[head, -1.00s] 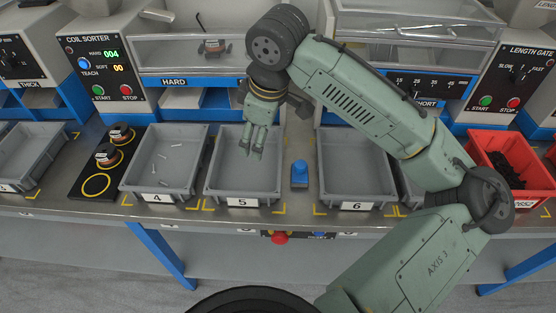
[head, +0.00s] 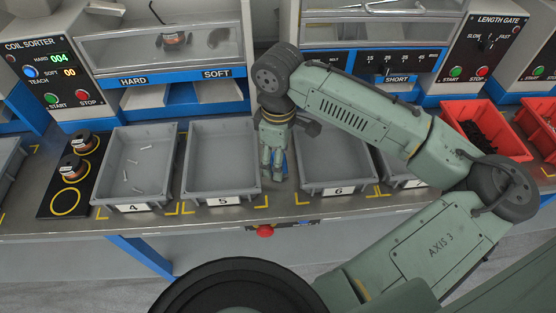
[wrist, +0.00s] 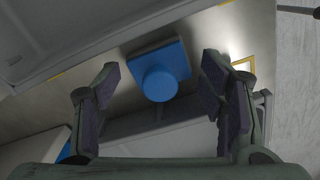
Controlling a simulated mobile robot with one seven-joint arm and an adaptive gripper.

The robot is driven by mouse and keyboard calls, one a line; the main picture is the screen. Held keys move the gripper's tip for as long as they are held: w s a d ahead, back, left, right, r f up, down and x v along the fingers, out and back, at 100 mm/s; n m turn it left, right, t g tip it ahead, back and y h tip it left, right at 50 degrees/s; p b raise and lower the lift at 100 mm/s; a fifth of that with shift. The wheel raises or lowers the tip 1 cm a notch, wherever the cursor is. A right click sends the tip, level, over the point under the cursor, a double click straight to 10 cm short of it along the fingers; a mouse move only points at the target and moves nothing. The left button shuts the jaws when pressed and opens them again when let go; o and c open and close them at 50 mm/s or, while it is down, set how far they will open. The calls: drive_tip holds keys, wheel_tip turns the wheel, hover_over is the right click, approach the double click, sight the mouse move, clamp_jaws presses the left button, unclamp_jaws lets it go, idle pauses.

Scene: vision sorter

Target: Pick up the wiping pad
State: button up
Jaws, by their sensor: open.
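The wiping pad (wrist: 162,72) is a blue block with a round knob, resting on the metal bench top. In the wrist view it lies between my two open fingers, slightly beyond the fingertips, with nothing gripped. In the head view my gripper (head: 272,172) hangs pointing down over the gap between the bins marked 5 and 6. There it hides most of the pad, and only a sliver of blue (head: 285,161) shows beside the fingers. I cannot tell the exact height of the fingertips above the pad.
The grey bin 5 (head: 222,194) stands close on the left and grey bin 6 (head: 338,187) close on the right, leaving a narrow gap. A black strip (head: 51,208) with coils lies at far left. Red bins (head: 487,152) stand at right. A red button (head: 265,231) is on the bench front.

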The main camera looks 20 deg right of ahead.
drive_tip(key=shift+f, duration=0.8)
drive_tip(key=shift+c, duration=0.4)
drive_tip(key=c, duration=0.7)
drive_tip(key=shift+r, duration=0.15)
wheel_tip(320, 180, up, 10)
drive_tip(key=shift+f+b, duration=0.1)
drive_tip(key=shift+b, duration=0.35)
